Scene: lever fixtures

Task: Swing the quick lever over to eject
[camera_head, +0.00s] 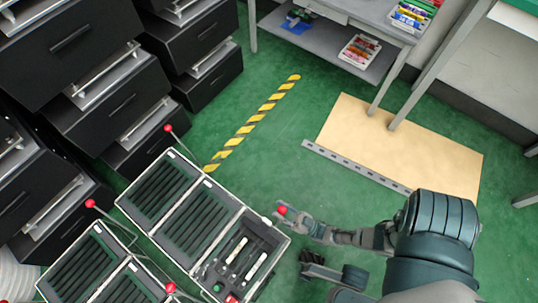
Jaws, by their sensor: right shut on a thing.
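A grey-framed fixture (138,221) with dark ribbed panels stands at lower left. One red-knobbed lever rises at its upper edge, with its red knob (168,128) clear of my arms. At the fixture's right side is another red knob (282,210), at the tip of my right gripper (287,217). This gripper comes in from the right and is shut on that lever at its knob; its fingers partly hide the contact. I cannot tell from any marking which lever is the quick lever. My left gripper is not in view.
Another red knob (90,203) is at left and one more (170,287) near the bottom. A tray section holds white-handled parts (236,250). Black drawer cabinets (75,60) fill the left. Green floor with a striped line (250,125) and a tan board (400,150) lies beyond.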

